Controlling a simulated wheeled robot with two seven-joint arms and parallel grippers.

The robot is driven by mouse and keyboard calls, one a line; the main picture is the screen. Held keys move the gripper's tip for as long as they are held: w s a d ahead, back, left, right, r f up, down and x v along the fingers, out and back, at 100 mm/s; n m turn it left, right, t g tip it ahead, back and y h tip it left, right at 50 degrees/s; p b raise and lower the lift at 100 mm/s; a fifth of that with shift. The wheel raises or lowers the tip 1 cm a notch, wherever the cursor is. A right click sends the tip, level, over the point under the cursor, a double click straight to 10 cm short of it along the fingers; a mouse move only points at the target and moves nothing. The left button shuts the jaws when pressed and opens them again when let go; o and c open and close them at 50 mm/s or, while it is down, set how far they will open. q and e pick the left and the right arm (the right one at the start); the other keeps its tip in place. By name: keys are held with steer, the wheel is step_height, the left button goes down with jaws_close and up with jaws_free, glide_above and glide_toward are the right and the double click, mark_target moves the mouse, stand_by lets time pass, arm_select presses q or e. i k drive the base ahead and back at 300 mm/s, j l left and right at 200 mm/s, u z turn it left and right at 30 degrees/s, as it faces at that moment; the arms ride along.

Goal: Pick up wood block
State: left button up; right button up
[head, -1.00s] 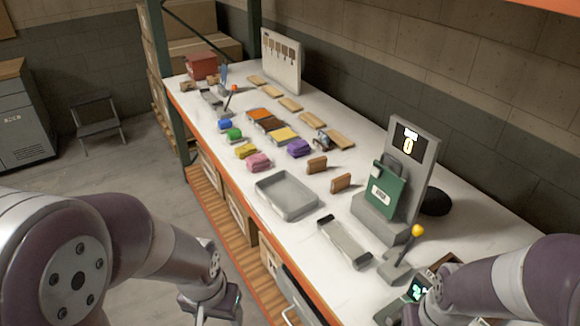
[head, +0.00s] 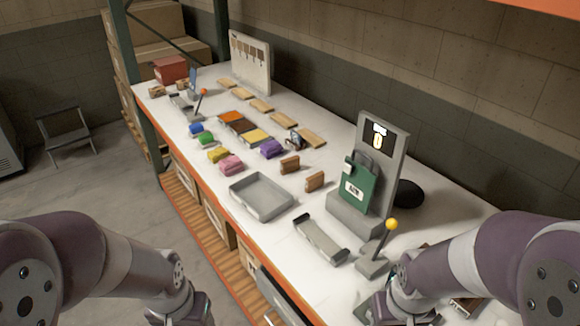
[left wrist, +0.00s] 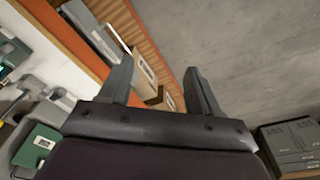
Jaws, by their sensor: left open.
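Two small brown wood blocks stand on the white table, a nearer one (head: 315,181) and a farther one (head: 289,165), between the grey tray and the back of the table. Several flat light wood pieces (head: 313,138) lie in a row farther back. My left gripper (head: 190,312) is low at the bottom edge of the head view, in front of the table and well away from the blocks. In the left wrist view its fingers (left wrist: 158,64) are apart with nothing between them. My right gripper (head: 388,306) is over the table's near right part; its fingertips are unclear.
A grey tray (head: 262,196), a narrow grey holder (head: 321,240) and a yellow-knobbed lever (head: 380,246) stand near the front. A grey stand with a green panel (head: 360,192) rises to the right of the blocks. Several coloured pieces (head: 232,165) lie left of them.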

mark_target(288, 166)
steer(key=z, duration=0.45)
steer(key=i+j+z, duration=0.1)
steer(key=z, duration=0.35)
steer(key=j+z, duration=0.15)
steer(key=z, duration=0.3)
steer(key=j+z, duration=0.1)
steer(key=z, duration=0.35)
steer(key=j+z, duration=0.1)
steer(key=z, duration=0.35)
steer(key=k+j+z, duration=0.15)
steer(key=j+z, duration=0.15)
steer(key=j, duration=0.25)
steer(key=k+j+z, duration=0.2)
steer(key=j+z, duration=0.15)
steer(key=j, duration=0.2)
steer(key=k+j+z, duration=0.3)
steer(key=j, duration=0.2)
steer(key=k+j+z, duration=0.2)
steer(key=j+z, duration=0.15)
steer(key=k+j+z, duration=0.3)
steer(key=k+j, duration=1)
steer(key=k, duration=0.15)
